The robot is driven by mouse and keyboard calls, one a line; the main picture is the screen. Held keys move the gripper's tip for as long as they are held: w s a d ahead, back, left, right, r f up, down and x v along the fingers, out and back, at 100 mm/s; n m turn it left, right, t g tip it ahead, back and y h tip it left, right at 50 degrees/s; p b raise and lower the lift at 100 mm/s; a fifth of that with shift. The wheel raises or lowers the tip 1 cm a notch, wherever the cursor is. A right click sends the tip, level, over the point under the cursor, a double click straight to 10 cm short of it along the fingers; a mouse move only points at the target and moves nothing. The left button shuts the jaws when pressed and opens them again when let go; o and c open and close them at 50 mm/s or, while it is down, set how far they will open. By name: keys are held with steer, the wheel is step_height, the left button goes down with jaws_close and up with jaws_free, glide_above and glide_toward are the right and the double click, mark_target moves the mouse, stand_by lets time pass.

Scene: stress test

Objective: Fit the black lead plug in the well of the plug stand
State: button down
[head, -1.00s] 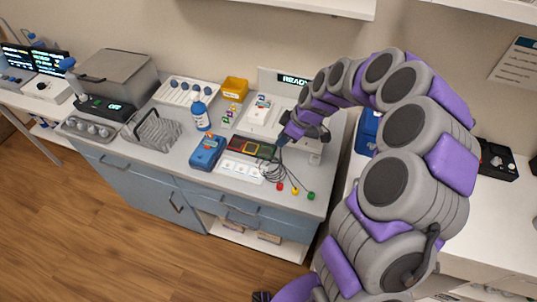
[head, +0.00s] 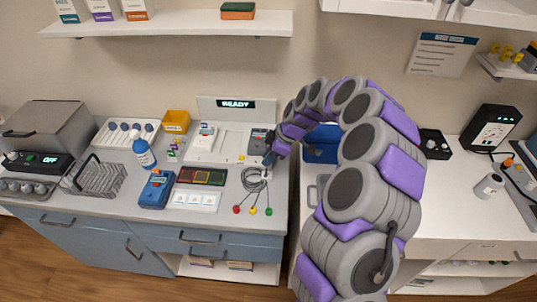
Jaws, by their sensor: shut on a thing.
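My gripper (head: 269,160) is at the right end of the left counter, low over its top, in the head view. It is shut on the black lead plug, which is too small and too covered by the jaws to make out. Thin grey lead cables (head: 252,180) lie coiled just below the gripper. Their red plug (head: 236,210), yellow plug (head: 253,211) and green plug (head: 269,211) lie loose near the front edge. A small pale block (head: 267,173) stands right beside the jaws; I cannot tell whether it is the plug stand. No well can be made out.
A white instrument with a READY display (head: 235,104) stands behind the gripper. Left of the cables are a colour-windowed strip (head: 202,176), a white three-pad card (head: 195,201) and a blue meter (head: 157,190). A blue box (head: 321,145) is partly behind my arm.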

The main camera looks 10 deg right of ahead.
steer(key=shift+f, duration=1.75)
steer(key=shift+b, duration=0.55)
steer(key=shift+s+f+b, duration=0.1)
steer(key=shift+f+b, duration=0.9)
steer(key=shift+f, duration=0.1)
stand_by(0.9)
stand_by(0.5)
steer(key=c, duration=1.4)
jaws_free()
steer(key=shift+o, duration=0.2)
steer(key=shift+r, duration=0.2)
steer(key=shift+r, duration=1.85)
